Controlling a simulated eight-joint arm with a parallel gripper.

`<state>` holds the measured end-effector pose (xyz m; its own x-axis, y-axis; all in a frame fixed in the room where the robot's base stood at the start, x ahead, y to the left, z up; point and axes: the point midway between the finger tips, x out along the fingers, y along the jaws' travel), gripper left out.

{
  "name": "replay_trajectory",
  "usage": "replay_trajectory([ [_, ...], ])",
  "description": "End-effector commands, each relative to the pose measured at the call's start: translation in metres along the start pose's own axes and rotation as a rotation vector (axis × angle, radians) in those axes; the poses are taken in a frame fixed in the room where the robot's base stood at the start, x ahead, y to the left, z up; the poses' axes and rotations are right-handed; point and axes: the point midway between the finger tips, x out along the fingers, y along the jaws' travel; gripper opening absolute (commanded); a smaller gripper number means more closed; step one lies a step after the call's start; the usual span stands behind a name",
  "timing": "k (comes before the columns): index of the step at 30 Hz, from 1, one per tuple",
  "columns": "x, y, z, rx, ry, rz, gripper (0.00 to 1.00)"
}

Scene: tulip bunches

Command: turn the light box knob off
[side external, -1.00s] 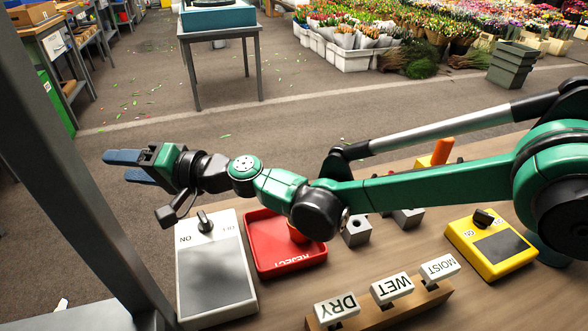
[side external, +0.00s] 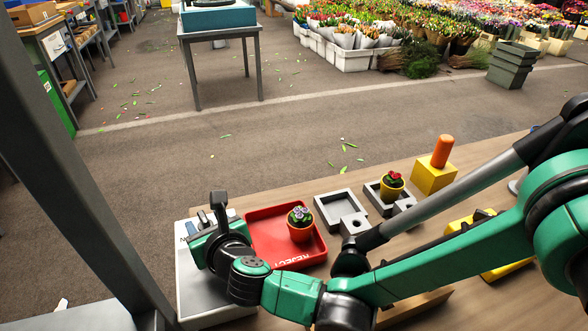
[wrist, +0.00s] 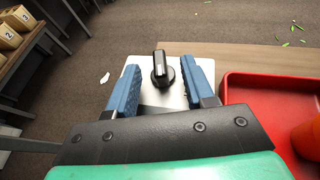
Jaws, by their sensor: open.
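The light box (side external: 195,302) is a pale box with a grey panel at the front left of the bench. In the side view my gripper (side external: 204,240) is over its far end and hides the knob and most of the lettering. In the wrist view the black knob (wrist: 162,70) stands on the box's pale top (wrist: 146,72). My gripper (wrist: 163,86) is open, with one blue finger on each side of the knob and a gap on both sides. I cannot tell how far the fingertips are above the box top.
A red reject tray (side external: 262,222) holding a potted flower (side external: 300,222) stands right beside the light box. Grey trays (side external: 341,207), a yellow block with an orange handle (side external: 435,177) and a yellow box (side external: 507,268) stand farther right. A grey post (side external: 80,170) rises at left.

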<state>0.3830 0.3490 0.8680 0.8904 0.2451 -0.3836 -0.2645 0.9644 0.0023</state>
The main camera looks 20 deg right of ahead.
Motion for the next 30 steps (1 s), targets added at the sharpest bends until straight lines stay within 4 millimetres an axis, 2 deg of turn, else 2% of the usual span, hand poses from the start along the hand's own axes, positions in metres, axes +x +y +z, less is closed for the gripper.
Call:
replay_trajectory([
  [3,0.0061,-0.0006,0.0000,0.000,0.000,-0.001,0.47],
  [10,0.0066,-0.0005,0.0002,-0.002,-0.001,0.000,0.47],
  [15,0.0065,-0.0005,0.0002,-0.002,-0.001,0.000,0.00],
  [22,0.0066,-0.0012,0.0000,-0.007,0.001,0.010,0.00],
  [30,0.0072,-0.0045,-0.0008,-0.076,0.007,0.178,0.00],
])
